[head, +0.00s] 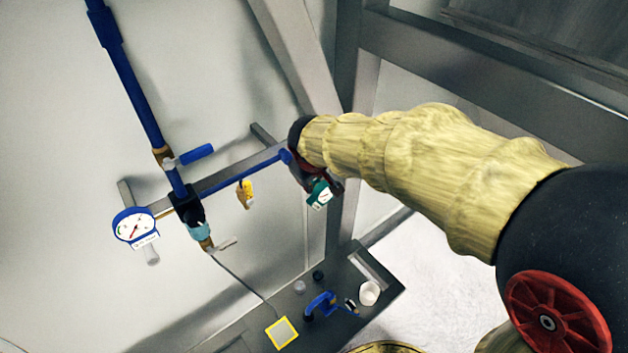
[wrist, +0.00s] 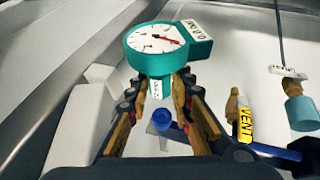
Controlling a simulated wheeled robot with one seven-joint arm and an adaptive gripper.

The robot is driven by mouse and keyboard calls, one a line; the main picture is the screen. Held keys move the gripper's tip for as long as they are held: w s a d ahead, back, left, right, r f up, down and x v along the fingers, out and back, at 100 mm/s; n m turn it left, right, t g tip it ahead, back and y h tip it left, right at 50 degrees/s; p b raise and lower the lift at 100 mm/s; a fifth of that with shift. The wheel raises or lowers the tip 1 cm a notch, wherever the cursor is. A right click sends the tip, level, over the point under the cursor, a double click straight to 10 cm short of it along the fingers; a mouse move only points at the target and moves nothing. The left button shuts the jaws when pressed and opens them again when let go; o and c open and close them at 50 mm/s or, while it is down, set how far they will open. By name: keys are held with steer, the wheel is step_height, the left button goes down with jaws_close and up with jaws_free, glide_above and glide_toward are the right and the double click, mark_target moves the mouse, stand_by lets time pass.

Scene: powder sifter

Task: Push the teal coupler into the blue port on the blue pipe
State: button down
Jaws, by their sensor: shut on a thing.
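My gripper (wrist: 160,92) is shut on the stem of the teal coupler (wrist: 155,62), which carries a round dial with a red needle and a white label. In the head view, the coupler's teal gauge (head: 320,196) hangs at the end of my arm beside my gripper (head: 314,182). The blue port (wrist: 162,118) shows between my fingers in the wrist view, below the coupler in the picture; I cannot tell the gap between them.
A yellow VENT tag (wrist: 245,125) hangs by the pipe. A blue-rimmed gauge (head: 134,228), a blue-handled valve (head: 196,154) and a light-blue fitting (head: 198,231) are to the left. The shelf (head: 345,268) below holds small items.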

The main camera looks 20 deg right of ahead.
steer(key=w+a, duration=0.2)
steer(key=w, duration=0.4)
steer(key=shift+p, duration=0.35)
stand_by(0.4)
steer(key=shift+w, duration=0.25)
stand_by(0.5)
steer(key=c, duration=1.6)
jaws_free()
steer(key=shift+o, duration=0.5)
steer(key=v, duration=1.2)
steer(key=s+d+f+m+y+b, duration=0.1)
steer(key=s+f+m+b, duration=0.1)
steer(key=s+f+b, duration=1.1)
steer(key=s+d+f+m+b, duration=0.1)
steer(key=s+f+m+b, duration=0.1)
steer(key=s+f+b, duration=1)
step_height(320, 180, down, 6)
steer(key=b, duration=0.3)
steer(key=shift+s+d+y+b, duration=0.35)
steer(key=shift+s+y, duration=0.05)
